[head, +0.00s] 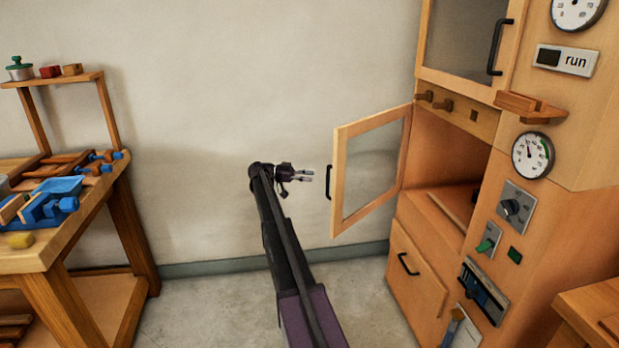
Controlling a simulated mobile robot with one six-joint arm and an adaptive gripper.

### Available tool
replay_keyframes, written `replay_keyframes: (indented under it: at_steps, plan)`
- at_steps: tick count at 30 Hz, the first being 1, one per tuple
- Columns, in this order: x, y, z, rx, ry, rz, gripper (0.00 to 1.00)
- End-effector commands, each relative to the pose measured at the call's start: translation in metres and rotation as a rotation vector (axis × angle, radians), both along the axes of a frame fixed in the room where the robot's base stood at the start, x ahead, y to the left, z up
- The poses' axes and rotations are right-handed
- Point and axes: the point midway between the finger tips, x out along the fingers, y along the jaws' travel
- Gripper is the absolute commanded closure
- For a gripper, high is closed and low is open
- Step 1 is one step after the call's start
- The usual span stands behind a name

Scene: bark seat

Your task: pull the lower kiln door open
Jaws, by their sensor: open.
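The lower kiln door (372,170) is a wood-framed glass panel. It stands swung wide open, hinged at its right edge on the wooden kiln cabinet (560,150). Its black bar handle (329,182) is upright on the door's left edge. My gripper (309,175) is open and empty, just left of the handle, with its fingers pointing right towards it. A small gap shows between the fingertips and the handle. The open compartment (445,165) behind the door shows a shelf inside; part of the opening is hidden by the cabinet's side.
The upper glass door (465,40) is shut. A drawer (413,268) with a black handle sits below the opening. Gauges, knobs and switches line the cabinet's right face. A workbench (50,255) with blue tools stands at left. The floor between is clear.

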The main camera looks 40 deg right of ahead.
Motion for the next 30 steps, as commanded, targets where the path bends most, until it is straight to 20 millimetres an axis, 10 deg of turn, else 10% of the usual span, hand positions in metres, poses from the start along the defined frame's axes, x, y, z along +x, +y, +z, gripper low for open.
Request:
replay_keyframes:
  at_steps: [4, 11, 30]
  plan:
    - [-0.003, 0.004, -0.003, 0.026, 0.005, 0.009, 1.0]
    - [-0.024, 0.039, -0.024, 0.228, 0.049, 0.084, 1.0]
    - [-0.137, 0.257, -0.145, 1.271, 0.395, 0.833, 1.0]
